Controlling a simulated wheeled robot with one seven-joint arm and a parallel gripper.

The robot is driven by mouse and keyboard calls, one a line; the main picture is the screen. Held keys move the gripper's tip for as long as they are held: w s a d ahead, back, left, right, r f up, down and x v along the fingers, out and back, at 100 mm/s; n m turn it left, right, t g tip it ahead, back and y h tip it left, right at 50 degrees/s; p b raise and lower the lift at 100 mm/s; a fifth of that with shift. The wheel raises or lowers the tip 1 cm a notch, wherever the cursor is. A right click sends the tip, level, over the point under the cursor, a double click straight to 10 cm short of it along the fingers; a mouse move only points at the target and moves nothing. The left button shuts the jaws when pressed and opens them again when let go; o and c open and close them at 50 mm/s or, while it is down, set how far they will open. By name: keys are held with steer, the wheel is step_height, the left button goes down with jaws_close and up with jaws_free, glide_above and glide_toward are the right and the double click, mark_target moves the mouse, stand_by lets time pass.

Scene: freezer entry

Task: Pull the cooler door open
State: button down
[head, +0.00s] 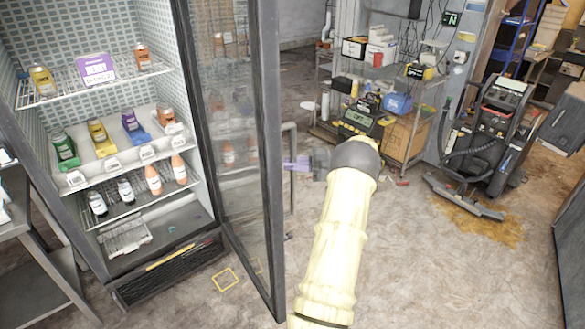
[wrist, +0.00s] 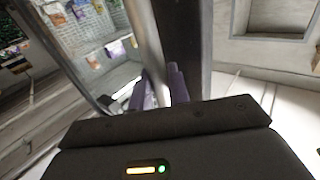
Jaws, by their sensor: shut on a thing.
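The cooler (head: 95,85) stands at the left in the head view with its glass door (head: 235,130) swung well open toward the camera. The door's dark frame edge (head: 272,200) faces me. A grey bar handle (head: 291,200) runs upright on the door's outer side. My gripper (head: 292,165), with purple fingers, is shut on the handle from the right. In the wrist view, the gripper fingers (wrist: 163,90) are close together beside the door frame (wrist: 185,40). The exact contact is partly hidden.
Bottles stand on the cooler's wire shelves (head: 90,80). A metal table (head: 40,250) is at the left. A loaded cart (head: 400,95) and a black floor machine (head: 490,135) stand at the back right. Open floor (head: 430,270) lies right of the door.

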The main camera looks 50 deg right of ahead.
steer(key=shift+d+r, duration=0.2)
steer(key=shift+d, duration=0.15)
steer(key=c, duration=1.4)
jaws_free()
steer(key=shift+w+f, duration=0.1)
steer(key=shift+d, duration=0.1)
steer(key=shift+b+v, duration=2.3)
steer(key=shift+v, duration=6.4)
